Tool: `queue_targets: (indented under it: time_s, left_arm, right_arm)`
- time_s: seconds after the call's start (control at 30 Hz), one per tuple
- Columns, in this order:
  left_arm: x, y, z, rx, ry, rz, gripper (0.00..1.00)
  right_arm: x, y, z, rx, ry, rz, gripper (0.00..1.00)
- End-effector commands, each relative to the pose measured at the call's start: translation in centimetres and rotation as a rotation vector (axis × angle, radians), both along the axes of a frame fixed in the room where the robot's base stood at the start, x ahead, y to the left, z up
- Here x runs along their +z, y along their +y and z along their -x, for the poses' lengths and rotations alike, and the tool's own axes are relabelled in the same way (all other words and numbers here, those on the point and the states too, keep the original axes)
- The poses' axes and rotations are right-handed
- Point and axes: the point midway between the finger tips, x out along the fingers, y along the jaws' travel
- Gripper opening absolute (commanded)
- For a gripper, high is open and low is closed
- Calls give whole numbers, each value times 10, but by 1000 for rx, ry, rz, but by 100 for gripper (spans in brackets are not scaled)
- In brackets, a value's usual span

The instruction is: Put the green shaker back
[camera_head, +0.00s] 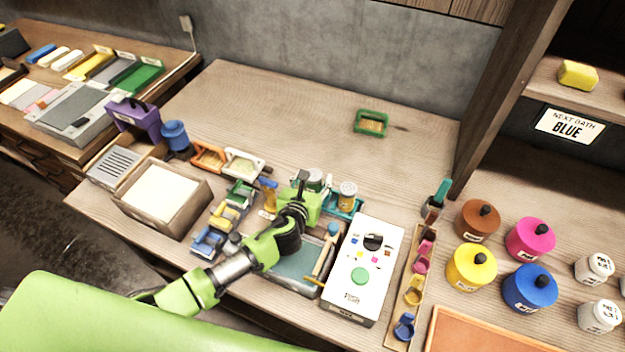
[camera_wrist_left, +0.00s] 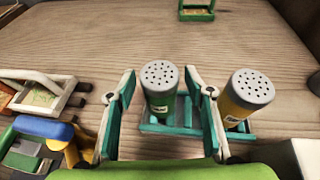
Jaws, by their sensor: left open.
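The green shaker (camera_wrist_left: 160,92) has a grey perforated top and stands upright in a teal rack (camera_wrist_left: 183,130) in the left wrist view. A yellow shaker (camera_wrist_left: 246,98) stands to its right at the same rack. My left gripper (camera_wrist_left: 163,100) is open, with one finger on each side of the green shaker; I cannot tell whether they touch it. In the head view, my left gripper (camera_head: 312,193) is over the rack (camera_head: 347,212) and partly hides the green shaker (camera_head: 315,179). The yellow shaker (camera_head: 347,195) shows beside it. My right gripper is not in view.
A white box with a green button (camera_head: 361,268) stands right of my left arm. Small coloured frames (camera_head: 226,215) and a paper box (camera_head: 163,198) lie to the left. Lidded colour jars (camera_head: 478,220) stand at right. The back of the table is mostly clear around a green frame (camera_head: 371,123).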

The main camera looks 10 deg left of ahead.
Motion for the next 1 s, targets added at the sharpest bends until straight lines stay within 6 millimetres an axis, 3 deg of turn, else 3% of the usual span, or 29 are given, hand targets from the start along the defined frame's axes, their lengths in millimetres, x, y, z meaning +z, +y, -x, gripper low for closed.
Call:
queue_targets:
  time_s: [0.23,0.7,1.0]
  left_arm:
    - [8,1,13,0,0,-1,48]
    - [39,4,87,-2,0,0,48]
    - [49,5,110,-1,0,0,48]
  right_arm:
    - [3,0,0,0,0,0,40]
    - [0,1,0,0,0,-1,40]
    - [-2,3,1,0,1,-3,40]
